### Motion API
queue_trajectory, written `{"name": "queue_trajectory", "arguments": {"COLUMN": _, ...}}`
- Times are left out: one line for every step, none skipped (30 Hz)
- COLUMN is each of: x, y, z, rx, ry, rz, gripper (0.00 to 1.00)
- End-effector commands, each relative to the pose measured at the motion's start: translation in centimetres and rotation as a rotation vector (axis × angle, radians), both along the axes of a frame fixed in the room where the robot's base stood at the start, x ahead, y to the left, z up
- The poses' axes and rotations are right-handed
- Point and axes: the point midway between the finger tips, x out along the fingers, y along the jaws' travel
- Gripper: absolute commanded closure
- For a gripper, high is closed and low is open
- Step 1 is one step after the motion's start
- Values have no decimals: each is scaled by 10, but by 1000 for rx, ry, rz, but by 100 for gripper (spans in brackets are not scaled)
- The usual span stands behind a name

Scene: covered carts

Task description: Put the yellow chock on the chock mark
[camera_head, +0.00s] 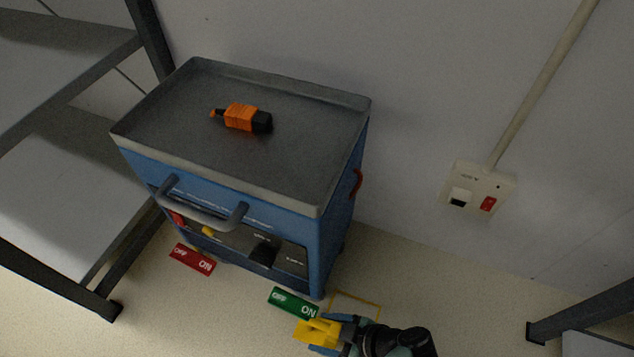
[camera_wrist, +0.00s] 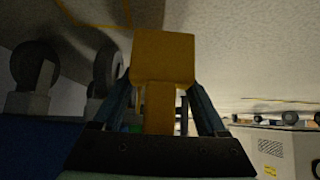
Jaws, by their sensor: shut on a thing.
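The yellow chock (camera_head: 316,333) is held between the fingers of my gripper (camera_head: 335,335) at the bottom of the head view. In the wrist view the chock (camera_wrist: 163,62) fills the middle, with my gripper's fingers (camera_wrist: 162,105) on both sides of it. The chock mark, a thin yellow outline (camera_head: 366,303) on the floor, lies just above and right of my gripper in the head view. The chock is beside the outline in that view; its height above the floor is hard to tell. Part of a yellow outline also shows at the upper left of the wrist view.
A blue cart (camera_head: 335,200) with a grey top stands behind, an orange and black tool (camera_head: 247,118) on it. A green ON/OFF plate (camera_head: 293,302) and a red one (camera_head: 192,259) are by its base. Grey shelving (camera_head: 75,185) stands left. A wall socket (camera_head: 478,190) is right.

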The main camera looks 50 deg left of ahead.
Motion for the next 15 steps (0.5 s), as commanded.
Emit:
{"name": "queue_trajectory", "arguments": {"x": -6, "y": 9, "z": -2, "rx": 0, "ry": -2, "rz": 5, "gripper": 100}}
{"name": "queue_trajectory", "arguments": {"x": -7, "y": 13, "z": -2, "rx": 0, "ry": -2, "rz": 4, "gripper": 100}}
{"name": "queue_trajectory", "arguments": {"x": -10, "y": 17, "z": -1, "rx": 0, "ry": -2, "rz": 3, "gripper": 100}}
{"name": "queue_trajectory", "arguments": {"x": -11, "y": 19, "z": -1, "rx": 0, "ry": -2, "rz": 1, "gripper": 100}}
{"name": "queue_trajectory", "arguments": {"x": -12, "y": 21, "z": -1, "rx": 0, "ry": -2, "rz": 1, "gripper": 100}}
{"name": "queue_trajectory", "arguments": {"x": -13, "y": 22, "z": 0, "rx": 1, "ry": -2, "rz": 1, "gripper": 100}}
{"name": "queue_trajectory", "arguments": {"x": -13, "y": 23, "z": -1, "rx": 1, "ry": -2, "rz": -1, "gripper": 100}}
{"name": "queue_trajectory", "arguments": {"x": -13, "y": 24, "z": -2, "rx": 1, "ry": -1, "rz": -1, "gripper": 100}}
{"name": "queue_trajectory", "arguments": {"x": -13, "y": 24, "z": -4, "rx": 2, "ry": -1, "rz": -1, "gripper": 100}}
{"name": "queue_trajectory", "arguments": {"x": -13, "y": 24, "z": -6, "rx": 2, "ry": -1, "rz": -3, "gripper": 100}}
{"name": "queue_trajectory", "arguments": {"x": -13, "y": 23, "z": -9, "rx": 1, "ry": -1, "rz": -3, "gripper": 100}}
{"name": "queue_trajectory", "arguments": {"x": -13, "y": 23, "z": -14, "rx": 0, "ry": -1, "rz": -2, "gripper": 100}}
{"name": "queue_trajectory", "arguments": {"x": -13, "y": 23, "z": -18, "rx": 0, "ry": -1, "rz": -2, "gripper": 100}}
{"name": "queue_trajectory", "arguments": {"x": -13, "y": 23, "z": -22, "rx": 0, "ry": -1, "rz": -2, "gripper": 100}}
{"name": "queue_trajectory", "arguments": {"x": -13, "y": 23, "z": -27, "rx": 1, "ry": -1, "rz": -1, "gripper": 100}}
